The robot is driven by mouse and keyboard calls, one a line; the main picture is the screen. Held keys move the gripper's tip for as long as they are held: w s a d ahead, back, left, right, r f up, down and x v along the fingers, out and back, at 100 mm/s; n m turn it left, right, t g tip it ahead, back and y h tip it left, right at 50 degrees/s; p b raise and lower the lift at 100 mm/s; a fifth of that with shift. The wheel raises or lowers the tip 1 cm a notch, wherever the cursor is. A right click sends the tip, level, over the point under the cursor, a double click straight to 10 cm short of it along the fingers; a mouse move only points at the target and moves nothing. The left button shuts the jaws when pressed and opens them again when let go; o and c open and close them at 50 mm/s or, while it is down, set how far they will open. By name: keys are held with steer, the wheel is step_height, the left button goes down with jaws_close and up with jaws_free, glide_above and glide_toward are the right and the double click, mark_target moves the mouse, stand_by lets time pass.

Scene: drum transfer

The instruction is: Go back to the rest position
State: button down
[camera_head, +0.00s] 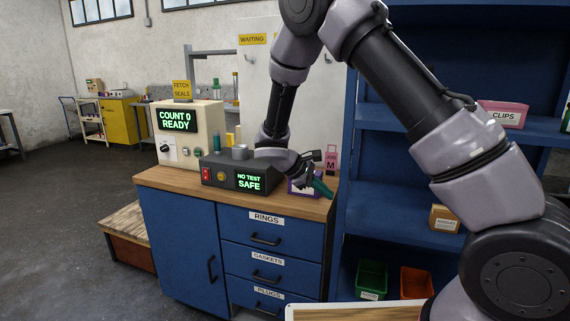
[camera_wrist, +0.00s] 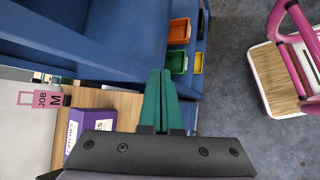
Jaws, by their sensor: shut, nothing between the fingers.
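My gripper (camera_head: 322,187) is at the right end of the wooden-topped blue cabinet (camera_head: 270,240), beside a small purple box (camera_head: 299,187). Its green fingers are shut and empty. In the wrist view the shut fingers (camera_wrist: 161,100) point past the cabinet's edge toward the blue shelf. The purple box (camera_wrist: 90,124) sits left of the fingers there. My arm reaches down across the right of the head view and hides part of the shelf.
A tester box reading "NO TEST SAFE" (camera_head: 232,172) and a counter machine (camera_head: 185,135) stand on the cabinet. A pink job tag (camera_head: 331,160) is behind my gripper. The blue shelf (camera_head: 390,205) holds green (camera_head: 371,279) and orange (camera_head: 416,283) bins. Open floor (camera_head: 70,220) lies left.

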steer(key=s+d+r+m+g+y, duration=0.1)
steer(key=s+d+r+m+y, duration=0.3)
steer(key=r, duration=0.4)
steer(key=s+d+r+m+y, duration=0.3)
steer(key=s+d+r+m, duration=0.15)
steer(key=r, duration=0.45)
steer(key=s+d+r+m+t+y, duration=0.4)
steer(key=s+r+m, duration=0.4)
steer(key=s+r, duration=0.4)
steer(key=shift+s+t, duration=0.8)
steer(key=shift+s, duration=0.35)
steer(key=shift+r, duration=0.1)
